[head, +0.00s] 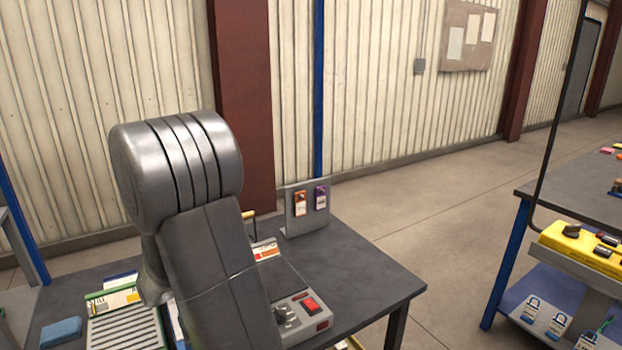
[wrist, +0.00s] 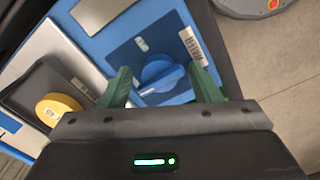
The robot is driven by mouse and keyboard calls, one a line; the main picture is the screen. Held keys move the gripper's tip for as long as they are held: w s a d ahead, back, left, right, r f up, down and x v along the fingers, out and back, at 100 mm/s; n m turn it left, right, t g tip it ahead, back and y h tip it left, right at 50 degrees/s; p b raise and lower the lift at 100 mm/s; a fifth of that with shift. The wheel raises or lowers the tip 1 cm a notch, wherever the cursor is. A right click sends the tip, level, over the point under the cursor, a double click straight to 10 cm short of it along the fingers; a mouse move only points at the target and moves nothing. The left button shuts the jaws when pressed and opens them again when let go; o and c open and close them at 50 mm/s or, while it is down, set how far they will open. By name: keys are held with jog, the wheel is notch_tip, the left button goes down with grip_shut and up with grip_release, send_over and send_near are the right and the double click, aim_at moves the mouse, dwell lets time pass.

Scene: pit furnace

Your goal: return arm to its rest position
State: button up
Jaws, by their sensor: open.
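My gripper (wrist: 165,88) shows in the wrist view with its two green fingers apart and nothing held between them. Beyond the fingers is a blue panel with a round blue knob (wrist: 160,75), seen between the fingertips. I cannot tell the distance from the fingertips to the knob. In the head view my grey arm (head: 205,230) rises in front of the workbench, and my gripper is not visible there.
A dark workbench (head: 370,280) carries a control box with a red switch (head: 310,305), an upright stand with two tags (head: 297,225), and a blue block (head: 60,332). A second table (head: 580,200) with a yellow pendant (head: 585,242) stands right. Open floor (head: 440,230) lies between them.

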jog(key=m, duration=0.7)
jog(key=shift+s+m, duration=0.1)
jog(key=shift+m, duration=0.3)
jog(key=m, duration=0.3)
jog(key=shift+m+b, duration=0.3)
jog(key=shift+m, duration=0.1)
jog(key=shift+a+m, duration=0.1)
jog(key=shift+m, duration=1.8)
